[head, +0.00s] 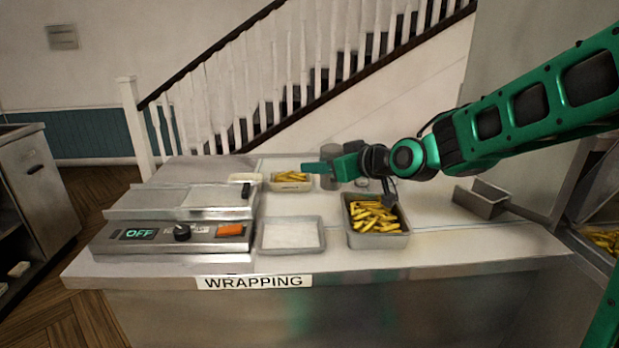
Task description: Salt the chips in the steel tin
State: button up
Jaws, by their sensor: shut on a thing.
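A steel tin (378,241) full of chips (375,214) stands on the counter, right of centre. My gripper (328,168) is behind and to the left of this tin, its fingers pointing left. It is shut on a grey cylinder (330,152), which looks like a shaker; the green finger crosses its middle. The cylinder is upright. I cannot tell whether it touches the counter. A second, smaller tin (291,187) with chips stands to the left of the cylinder, towards the back.
A shallow tray with a white bottom (291,236) lies left of the steel tin. A wrapping machine reading OFF (180,232) fills the counter's left. Another grey item (361,182) is partly hidden behind my gripper. A steel holder (482,200) stands right. Counter between tin and holder is clear.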

jog(key=w+d+r+m+t+h, duration=0.15)
jog(key=d+m+h, duration=0.4)
jog(key=d, duration=0.75)
jog(key=s+a+f+m+g+y, duration=0.3)
jog(key=s+a+m+g+y, duration=0.1)
jog(key=m+g+y, duration=0.6)
jog(key=a+m+y, duration=0.1)
jog(key=m+y, duration=0.1)
jog(key=shift+s+f+m, duration=0.2)
jog(key=shift+m, duration=0.15)
jog(key=shift+a+y, duration=0.1)
jog(key=shift+y, duration=0.15)
dwell(0.6)
